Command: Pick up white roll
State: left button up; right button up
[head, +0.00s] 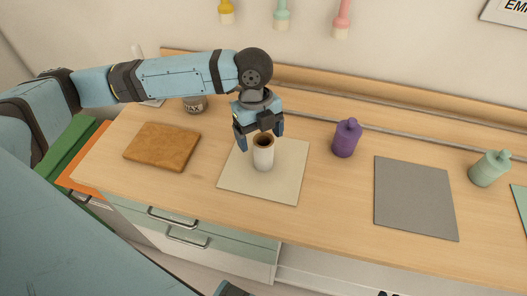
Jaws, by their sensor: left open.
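The white roll (263,158) stands upright on a cream square mat (285,184) on the wooden counter. Its brown, open top end faces up. My left gripper (259,141) is just above the roll and pointing down, its two dark blue fingers apart on either side of the roll's top. I cannot tell whether either finger touches it. The right gripper cannot be made out; only a small bit of an arm part shows at the bottom edge.
A purple bottle (346,139) and a grey mat (415,198) are to the right, with a green bottle (489,169) beyond. A brown board (162,146) lies to the left, and a labelled tin (195,104) stands behind it. Drawers (190,227) are below the counter.

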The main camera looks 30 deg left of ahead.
aim_at(264, 143)
pick_arm(q)
jog(key=f, duration=0.2)
jog(key=d+f, duration=0.1)
jog(key=f, duration=0.1)
jog(key=shift+w, duration=0.1)
jog(key=shift+f, duration=0.3)
jog(key=c, duration=1)
jog(key=shift+r, duration=0.1)
